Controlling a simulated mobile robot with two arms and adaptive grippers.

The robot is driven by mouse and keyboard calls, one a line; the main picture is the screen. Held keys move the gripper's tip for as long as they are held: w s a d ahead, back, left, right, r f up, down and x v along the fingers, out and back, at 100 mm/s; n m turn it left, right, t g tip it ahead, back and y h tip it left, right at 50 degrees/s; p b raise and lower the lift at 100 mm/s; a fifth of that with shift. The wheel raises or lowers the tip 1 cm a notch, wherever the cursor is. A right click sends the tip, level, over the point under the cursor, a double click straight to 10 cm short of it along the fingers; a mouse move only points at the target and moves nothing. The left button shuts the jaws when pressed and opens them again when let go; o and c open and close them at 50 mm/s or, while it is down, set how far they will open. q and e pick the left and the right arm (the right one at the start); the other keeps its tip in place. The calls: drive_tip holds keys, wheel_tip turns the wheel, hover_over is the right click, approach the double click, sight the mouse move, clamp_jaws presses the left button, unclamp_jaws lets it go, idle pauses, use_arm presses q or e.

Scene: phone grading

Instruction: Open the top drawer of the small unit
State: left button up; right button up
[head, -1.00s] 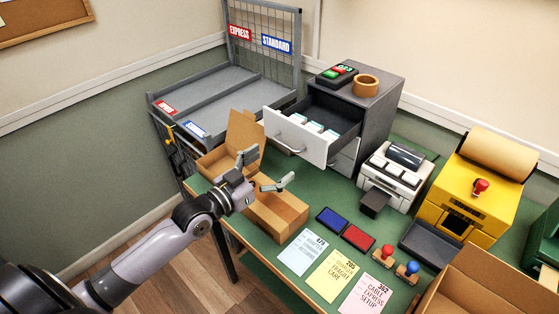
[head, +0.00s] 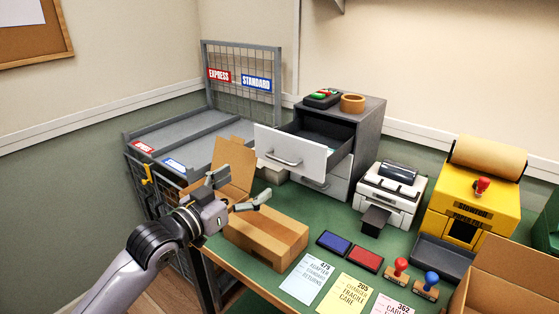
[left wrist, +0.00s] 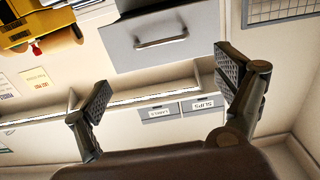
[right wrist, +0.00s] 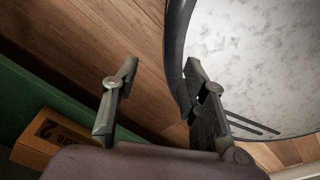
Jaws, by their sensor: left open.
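The small unit (head: 369,128) is a grey cabinet with white drawer fronts at the back middle of the table. Its top drawer (head: 288,152) stands pulled out towards me, with a bar handle (head: 284,160) on its front. The handle (left wrist: 161,43) also shows in the left wrist view, beyond the fingertips.
A black-and-green device (head: 323,97) and a tape roll (head: 353,103) sit on the unit. A printer (head: 392,190) stands to its right, and a grey sorting rack (head: 185,142) to its left.

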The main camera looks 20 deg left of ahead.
sight(280, 161)
use_arm(q)
drive_tip(key=p+x, duration=0.1)
drive_tip(key=x, duration=1.1)
drive_tip(key=shift+w+d+p, duration=0.15)
drive_tip(key=shift+w+p, duration=0.15)
drive_tip(key=shift+p, duration=0.05)
use_arm(e)
drive_tip(key=shift+s+a+r, duration=0.25)
drive_tip(key=shift+s+r, duration=0.5)
drive_tip(key=shift+r, duration=0.2)
use_arm(q)
drive_tip(key=shift+c, duration=0.4)
